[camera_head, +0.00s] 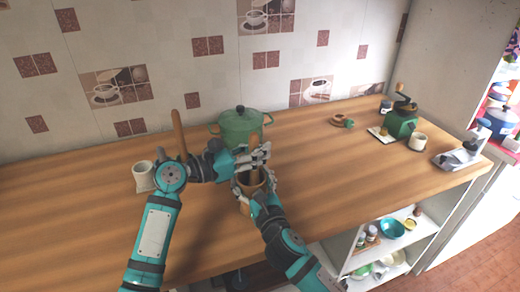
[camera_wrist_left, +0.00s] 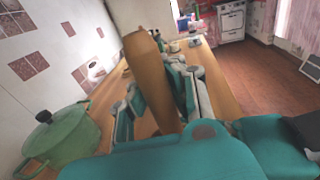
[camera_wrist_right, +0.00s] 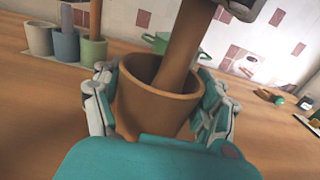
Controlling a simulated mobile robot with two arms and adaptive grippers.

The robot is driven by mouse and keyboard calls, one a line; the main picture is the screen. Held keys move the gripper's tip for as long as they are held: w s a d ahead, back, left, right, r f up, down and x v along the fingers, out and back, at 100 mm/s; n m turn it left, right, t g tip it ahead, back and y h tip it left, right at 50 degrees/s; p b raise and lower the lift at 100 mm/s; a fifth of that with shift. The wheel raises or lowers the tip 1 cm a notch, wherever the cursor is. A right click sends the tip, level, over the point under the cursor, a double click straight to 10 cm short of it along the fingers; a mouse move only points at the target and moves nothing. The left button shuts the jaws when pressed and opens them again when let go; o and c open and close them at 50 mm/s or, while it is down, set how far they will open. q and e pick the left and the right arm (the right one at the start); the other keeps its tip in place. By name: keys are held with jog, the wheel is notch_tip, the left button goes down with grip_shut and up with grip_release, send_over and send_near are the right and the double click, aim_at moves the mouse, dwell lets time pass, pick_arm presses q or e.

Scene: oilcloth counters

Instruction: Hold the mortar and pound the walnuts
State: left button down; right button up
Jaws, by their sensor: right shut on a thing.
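The brown mortar (camera_wrist_right: 160,95) stands on the wooden counter and shows large in the right wrist view. My right gripper (camera_head: 255,188) is shut on the mortar, with fingers on both sides of its wall. The wooden pestle (camera_wrist_right: 186,45) stands tilted in the mortar with its lower end inside. My left gripper (camera_head: 254,158) is just above the mortar at the pestle. In the left wrist view its fingers lie on both sides of the pestle (camera_wrist_left: 152,85); whether they clamp it is unclear. Walnuts cannot be made out inside the mortar.
A green lidded pot (camera_head: 238,127) stands close behind my grippers. A pale cup (camera_head: 144,175) stands to the left, near a tall wooden stick (camera_head: 179,135). A green coffee grinder (camera_head: 402,122) and a small cup (camera_head: 417,142) are at the right.

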pick_arm(q)
jog(key=shift+f, duration=1.3)
jog(key=shift+r, duration=0.1)
jog(key=shift+r, duration=0.95)
jog(key=shift+w+a+r, duration=0.45)
jog(key=shift+w+a, duration=0.05)
jog(key=shift+a, duration=0.05)
jog(key=shift+f, duration=0.15)
jog(key=shift+f, duration=1.35)
